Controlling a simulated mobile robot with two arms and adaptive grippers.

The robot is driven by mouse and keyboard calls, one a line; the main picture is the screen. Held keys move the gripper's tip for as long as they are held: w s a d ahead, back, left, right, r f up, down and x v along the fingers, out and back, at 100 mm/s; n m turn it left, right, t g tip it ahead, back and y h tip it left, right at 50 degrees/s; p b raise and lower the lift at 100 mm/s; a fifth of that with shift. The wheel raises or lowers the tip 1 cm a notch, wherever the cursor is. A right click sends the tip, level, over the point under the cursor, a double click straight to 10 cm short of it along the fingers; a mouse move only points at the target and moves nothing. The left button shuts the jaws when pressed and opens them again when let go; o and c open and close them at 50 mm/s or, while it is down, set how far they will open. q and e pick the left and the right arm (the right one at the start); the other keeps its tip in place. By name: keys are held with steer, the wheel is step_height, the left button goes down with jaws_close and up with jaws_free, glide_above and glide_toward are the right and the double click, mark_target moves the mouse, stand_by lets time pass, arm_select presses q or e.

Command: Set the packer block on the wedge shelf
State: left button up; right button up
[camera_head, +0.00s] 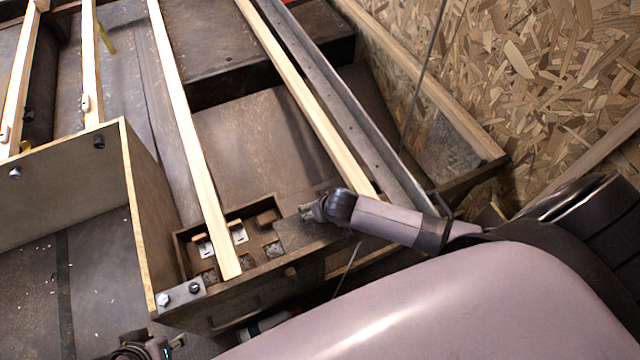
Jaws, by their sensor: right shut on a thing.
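My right gripper (312,212) reaches in from the right and is low over the right end of a shallow wooden tray-like shelf (222,292). It is shut on a small, dull grey-green piece, mostly hidden by the fingers; it may be the packer block. A brown block (267,217) sits at the back of the shelf, left of this gripper. I cannot tell for sure which part is the wedge shelf. My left gripper (178,341) is at the bottom edge, partly cut off, below the shelf, and its jaw opening is unclear.
A long pale batten (196,160) runs down onto the shelf beside white metal plates (238,233). Another batten (310,105) ends behind my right gripper. An upright plywood panel (60,195) stands at left. A metal bracket with bolts (181,295) is on the shelf's left corner.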

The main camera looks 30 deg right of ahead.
arm_select(q)
steer(key=shift+f, duration=0.15)
steer(key=shift+w+f, duration=0.2)
steer(key=shift+f, duration=0.15)
steer(key=shift+w+f+p, duration=0.25)
steer(key=shift+f+p, duration=0.05)
steer(key=shift+f, duration=0.05)
arm_select(e)
steer(key=shift+s, duration=0.1)
arm_select(q)
steer(key=shift+d+f, duration=0.1)
steer(key=shift+f, duration=0.2)
steer(key=shift+f, duration=0.35)
